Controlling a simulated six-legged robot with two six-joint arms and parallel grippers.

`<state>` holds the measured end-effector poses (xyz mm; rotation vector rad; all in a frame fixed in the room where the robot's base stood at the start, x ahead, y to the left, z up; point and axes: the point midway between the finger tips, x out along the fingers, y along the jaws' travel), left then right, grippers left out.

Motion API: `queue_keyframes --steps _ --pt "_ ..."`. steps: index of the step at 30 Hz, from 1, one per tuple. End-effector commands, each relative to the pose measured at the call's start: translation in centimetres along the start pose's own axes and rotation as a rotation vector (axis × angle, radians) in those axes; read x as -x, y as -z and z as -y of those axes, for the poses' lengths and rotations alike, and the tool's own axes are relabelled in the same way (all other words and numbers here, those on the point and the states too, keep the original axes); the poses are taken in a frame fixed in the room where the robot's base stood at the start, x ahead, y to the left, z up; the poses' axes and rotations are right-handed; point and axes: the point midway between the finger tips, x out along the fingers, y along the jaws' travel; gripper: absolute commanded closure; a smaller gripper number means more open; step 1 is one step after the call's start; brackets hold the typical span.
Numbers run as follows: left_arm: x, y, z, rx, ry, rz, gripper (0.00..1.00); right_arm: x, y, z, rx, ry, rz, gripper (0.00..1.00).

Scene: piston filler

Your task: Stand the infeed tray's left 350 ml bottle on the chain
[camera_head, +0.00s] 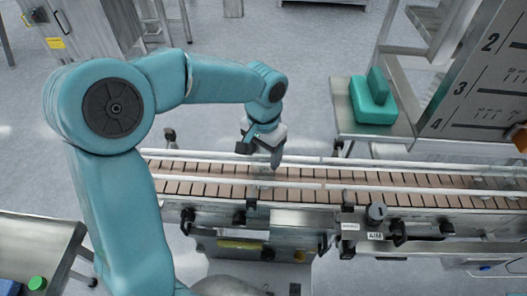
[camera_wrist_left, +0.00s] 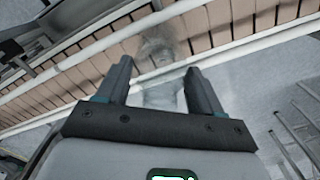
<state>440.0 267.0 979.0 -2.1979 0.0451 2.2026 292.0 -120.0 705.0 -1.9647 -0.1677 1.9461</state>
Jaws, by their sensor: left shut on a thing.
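My left gripper (camera_head: 266,152) is over the near-middle stretch of the conveyor chain (camera_head: 400,182), which is a belt of brown slats between pale rails. In the left wrist view the gripper (camera_wrist_left: 158,68) has its two fingers on either side of a clear, see-through bottle (camera_wrist_left: 160,93), shut on it. The bottle is over the chain (camera_wrist_left: 225,22) and rail area; whether its base touches the slats I cannot tell. In the head view the bottle is too faint to make out well. My right gripper is not in view.
Rails (camera_head: 420,163) run along the chain. A side table (camera_head: 350,122) with teal blocks (camera_head: 372,102) stands behind it, beside a numbered grey panel (camera_head: 485,85). A metal table (camera_head: 30,240) with a green round item (camera_head: 38,283) is at lower left.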

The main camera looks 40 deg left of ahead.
Motion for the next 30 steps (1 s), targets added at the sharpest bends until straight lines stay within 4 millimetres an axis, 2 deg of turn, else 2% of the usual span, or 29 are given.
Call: queue_keyframes --steps 10,11,12,13,20,24,26,30 --pt "-0.5 0.0 0.0 0.0 0.0 -0.001 0.79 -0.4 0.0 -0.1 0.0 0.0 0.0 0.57" --pt "-0.3 0.0 0.0 0.0 0.0 -0.001 0.24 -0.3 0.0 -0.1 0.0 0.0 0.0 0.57" --pt "-0.2 0.0 0.0 0.0 0.0 -0.001 0.11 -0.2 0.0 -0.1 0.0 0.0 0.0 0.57" --pt "-0.2 0.0 0.0 0.0 0.0 -0.001 0.08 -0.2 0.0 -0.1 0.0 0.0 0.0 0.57" --pt "-0.2 0.0 0.0 0.0 0.0 -0.001 0.08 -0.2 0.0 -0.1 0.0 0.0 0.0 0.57" --pt "0.6 0.1 0.0 0.0 0.001 -0.004 0.08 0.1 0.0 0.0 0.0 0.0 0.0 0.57" --pt "1.5 0.1 0.0 0.0 0.002 -0.006 0.08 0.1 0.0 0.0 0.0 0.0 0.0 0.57" --pt "4.7 0.1 0.0 0.0 0.001 -0.008 0.08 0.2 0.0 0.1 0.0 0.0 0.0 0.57"
